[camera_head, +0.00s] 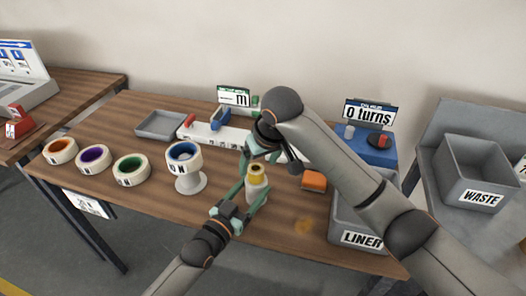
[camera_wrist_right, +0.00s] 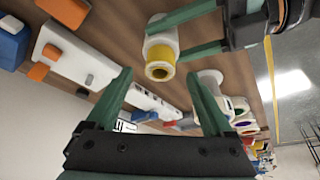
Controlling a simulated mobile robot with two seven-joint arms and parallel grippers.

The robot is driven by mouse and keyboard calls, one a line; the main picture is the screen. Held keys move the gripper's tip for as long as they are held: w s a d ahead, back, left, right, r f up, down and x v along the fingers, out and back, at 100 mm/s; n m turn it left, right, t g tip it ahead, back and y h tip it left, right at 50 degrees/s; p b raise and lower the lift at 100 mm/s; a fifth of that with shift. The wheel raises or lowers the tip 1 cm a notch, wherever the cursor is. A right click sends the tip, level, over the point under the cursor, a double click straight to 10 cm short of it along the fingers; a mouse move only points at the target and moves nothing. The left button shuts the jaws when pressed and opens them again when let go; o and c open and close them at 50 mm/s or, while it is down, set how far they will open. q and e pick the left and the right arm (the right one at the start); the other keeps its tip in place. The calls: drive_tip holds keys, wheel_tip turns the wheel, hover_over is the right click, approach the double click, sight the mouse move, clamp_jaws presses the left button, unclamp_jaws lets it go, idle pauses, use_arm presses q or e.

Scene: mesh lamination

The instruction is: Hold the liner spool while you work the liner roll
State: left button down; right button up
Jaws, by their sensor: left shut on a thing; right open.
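A small pale spool with a yellow ring around its open end (camera_head: 257,183) stands roughly upright near the middle of the table; it also shows in the right wrist view (camera_wrist_right: 160,54). I take it for the liner spool; I cannot tell a separate liner roll from it. My left gripper (camera_head: 250,190) is shut on the spool, with its green fingers on either side; they also show in the wrist view (camera_wrist_right: 190,32). My right gripper (camera_head: 258,158) is open and empty just behind and above the spool. Its spread fingers show in the wrist view (camera_wrist_right: 162,100), apart from the spool.
A white tape roll on a stand (camera_head: 184,163) and several coloured rolls are at left. A grey tray (camera_head: 160,124) and a long white device (camera_head: 215,135) lie behind. An orange block (camera_head: 314,181), a LINER bin (camera_head: 360,222) and a blue "0 turns" unit (camera_head: 372,150) are at right.

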sight(256, 168)
drive_tip(key=shift+x, duration=2.05)
clamp_jaws()
drive_tip(key=shift+r, duration=0.25)
use_arm(q)
drive_tip(key=shift+f, duration=0.1)
use_arm(e)
drive_tip(key=shift+r, duration=1.35)
drive_tip(key=shift+r, duration=2.25)
